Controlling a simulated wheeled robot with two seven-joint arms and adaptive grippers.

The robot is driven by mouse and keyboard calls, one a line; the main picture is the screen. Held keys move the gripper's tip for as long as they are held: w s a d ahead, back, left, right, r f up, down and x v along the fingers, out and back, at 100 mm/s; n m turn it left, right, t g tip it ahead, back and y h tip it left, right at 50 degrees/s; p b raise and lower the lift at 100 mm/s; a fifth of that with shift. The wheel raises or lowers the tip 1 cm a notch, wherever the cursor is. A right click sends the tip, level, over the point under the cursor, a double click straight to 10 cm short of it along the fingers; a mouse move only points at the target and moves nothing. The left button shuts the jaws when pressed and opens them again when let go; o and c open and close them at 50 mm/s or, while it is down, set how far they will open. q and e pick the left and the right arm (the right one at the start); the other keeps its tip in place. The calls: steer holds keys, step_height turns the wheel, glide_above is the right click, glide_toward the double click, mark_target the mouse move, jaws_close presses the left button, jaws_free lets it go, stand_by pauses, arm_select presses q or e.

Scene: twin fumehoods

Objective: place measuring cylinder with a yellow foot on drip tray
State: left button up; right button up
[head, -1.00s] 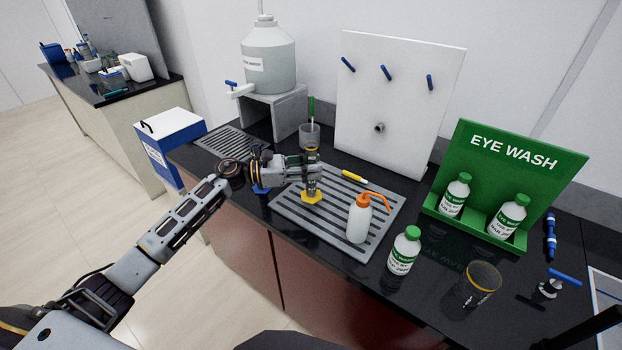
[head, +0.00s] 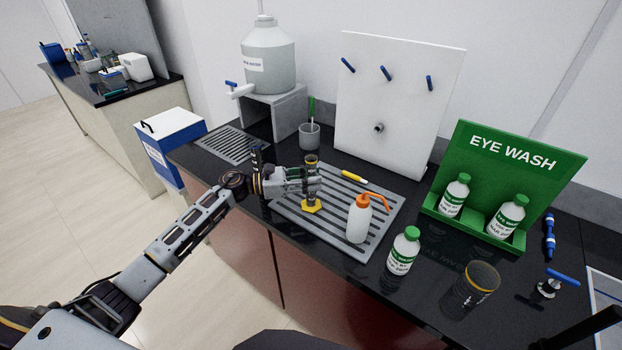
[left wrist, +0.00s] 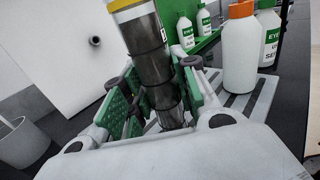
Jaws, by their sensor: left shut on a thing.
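The measuring cylinder with a yellow foot (head: 311,206) is clear and upright, over the large grey slatted tray (head: 375,238) in the middle of the counter. Whether its foot touches the slats I cannot tell. My left gripper (head: 313,184) is shut around the cylinder's middle, coming from the left. In the left wrist view the cylinder (left wrist: 149,52) stands between the green finger pads of the gripper (left wrist: 155,98), with its foot hidden. A smaller slatted tray (head: 222,146) lies under the tap of the grey carboy. My right gripper is not in view.
A wash bottle with an orange top (head: 359,222) stands on the large tray, right of the cylinder. A yellow pen-like item (head: 354,176) lies behind. A dark upright item (head: 256,158) stands close behind my left wrist. A green-capped bottle (head: 403,252) and a beaker (head: 474,290) stand at right.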

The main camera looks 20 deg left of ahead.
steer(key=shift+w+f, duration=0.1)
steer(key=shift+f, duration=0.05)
arm_select(q)
steer(key=o, duration=0.7)
steer(key=shift+f, duration=0.1)
steer(key=shift+c, duration=0.2)
steer(key=o, duration=0.4)
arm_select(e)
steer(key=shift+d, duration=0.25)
arm_select(q)
steer(key=shift+b+v, duration=1.3)
steer(key=shift+v, duration=4.7)
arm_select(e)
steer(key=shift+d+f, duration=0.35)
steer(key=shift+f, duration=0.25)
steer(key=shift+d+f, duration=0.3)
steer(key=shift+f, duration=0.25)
